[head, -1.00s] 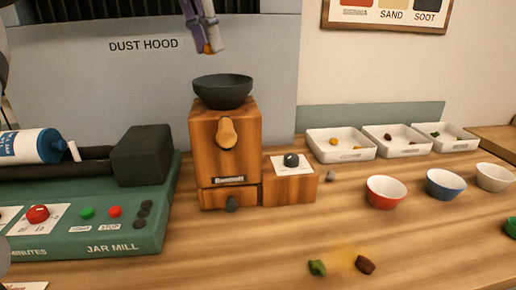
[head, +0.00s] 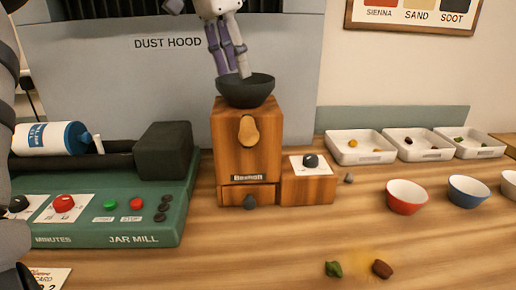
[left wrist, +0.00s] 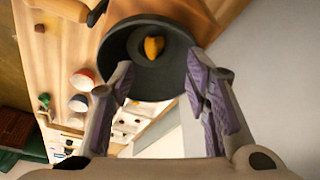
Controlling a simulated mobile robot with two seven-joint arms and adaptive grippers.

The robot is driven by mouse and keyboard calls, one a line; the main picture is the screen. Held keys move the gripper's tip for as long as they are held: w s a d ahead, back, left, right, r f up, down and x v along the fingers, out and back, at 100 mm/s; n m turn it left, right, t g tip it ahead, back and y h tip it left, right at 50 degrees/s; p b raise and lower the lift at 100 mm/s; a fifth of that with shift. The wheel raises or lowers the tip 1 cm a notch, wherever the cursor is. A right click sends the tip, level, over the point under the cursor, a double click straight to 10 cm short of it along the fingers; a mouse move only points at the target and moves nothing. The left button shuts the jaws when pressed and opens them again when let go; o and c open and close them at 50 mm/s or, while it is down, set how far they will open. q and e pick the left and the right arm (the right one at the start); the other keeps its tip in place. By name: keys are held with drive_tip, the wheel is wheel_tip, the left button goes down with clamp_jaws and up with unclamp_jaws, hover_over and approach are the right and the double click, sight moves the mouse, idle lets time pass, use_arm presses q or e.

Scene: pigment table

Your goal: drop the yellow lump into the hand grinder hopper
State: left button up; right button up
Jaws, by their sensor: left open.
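The hand grinder (head: 247,140) is a wooden box with a dark round hopper (head: 246,92) on top. In the left wrist view the yellow lump (left wrist: 154,47) lies inside the hopper (left wrist: 118,70), near its middle. My left gripper (head: 236,74) is directly above the hopper, with its fingertips at the rim in the head view. In the left wrist view its two fingers (left wrist: 158,80) are spread apart with nothing between them. The lump is hidden by the hopper wall in the head view. My right gripper is not in view.
The green jar mill (head: 110,215) stands left of the grinder. White trays (head: 360,158) with small lumps stand at the right, behind a red bowl (head: 407,198) and a blue bowl (head: 468,191). A green lump (head: 333,269) and a brown lump (head: 382,268) lie on the front table.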

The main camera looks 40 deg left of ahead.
use_arm(q)
drive_tip(key=v, duration=0.7)
drive_tip(key=shift+r, duration=0.25)
